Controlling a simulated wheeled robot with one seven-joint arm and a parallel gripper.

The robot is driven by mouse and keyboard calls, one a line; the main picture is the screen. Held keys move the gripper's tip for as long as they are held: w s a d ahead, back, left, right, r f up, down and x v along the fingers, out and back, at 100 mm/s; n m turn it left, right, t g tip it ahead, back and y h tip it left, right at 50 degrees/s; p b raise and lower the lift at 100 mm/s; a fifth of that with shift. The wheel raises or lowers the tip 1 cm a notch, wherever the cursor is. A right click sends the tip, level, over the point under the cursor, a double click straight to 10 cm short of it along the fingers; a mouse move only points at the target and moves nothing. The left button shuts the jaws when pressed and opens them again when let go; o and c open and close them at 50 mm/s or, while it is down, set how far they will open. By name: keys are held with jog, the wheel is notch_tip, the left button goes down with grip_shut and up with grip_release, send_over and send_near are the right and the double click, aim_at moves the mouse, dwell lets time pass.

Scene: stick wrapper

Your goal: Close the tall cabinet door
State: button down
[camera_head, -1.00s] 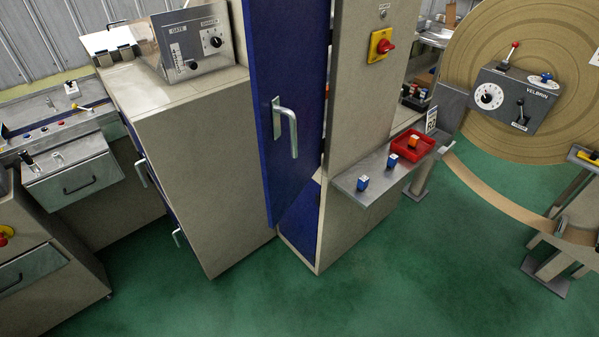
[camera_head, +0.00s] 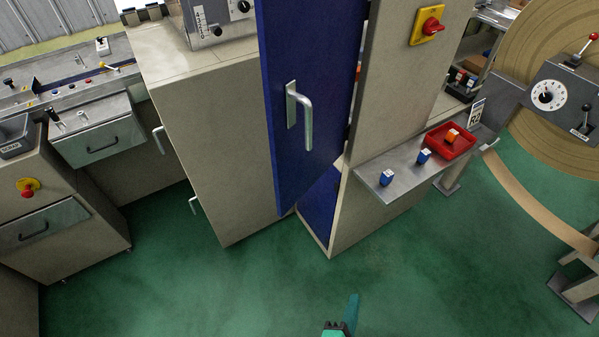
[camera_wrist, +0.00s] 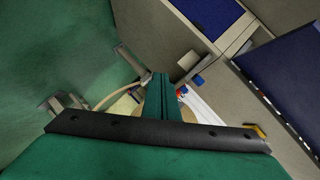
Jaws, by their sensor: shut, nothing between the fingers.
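The tall cabinet's blue door (camera_head: 308,110) stands open, swung out from the beige cabinet body (camera_head: 400,85). A metal handle (camera_head: 302,115) is on the door's face. The blue cabinet interior (camera_head: 320,205) shows low behind the door. My gripper (camera_head: 353,308) is at the bottom of the head view, in front of and below the door, apart from it. In the wrist view the teal fingers (camera_wrist: 161,97) are together with nothing between them. A dark blue panel, seemingly the door (camera_wrist: 285,75), shows at the right of the wrist view.
A beige cabinet (camera_head: 205,130) stands left of the door. A large tan roll (camera_head: 520,50) is at the far right. Green floor in front is clear.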

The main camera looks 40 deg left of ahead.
aim_at(287, 166)
jog(key=w+a+r+g+y, duration=0.2)
jog(key=w+a+r+y, duration=0.7)
jog(key=w+r, duration=0.35)
jog(key=s+r+n+g+y, duration=0.25)
jog(key=r+n+g, duration=0.2)
jog(key=r, duration=0.35)
jog(key=s+r+n+g+y, duration=0.2)
jog(key=r+n+g+y, duration=0.15)
jog(key=r+g, duration=0.4)
jog(key=shift+t, duration=0.6)
jog(key=a, duration=0.9)
jog(key=a+r, duration=0.1)
jog(key=a, duration=0.4)
jog(key=shift+w+a, duration=0.2)
jog(key=shift+w, duration=0.1)
jog(key=shift+a, duration=0.1)
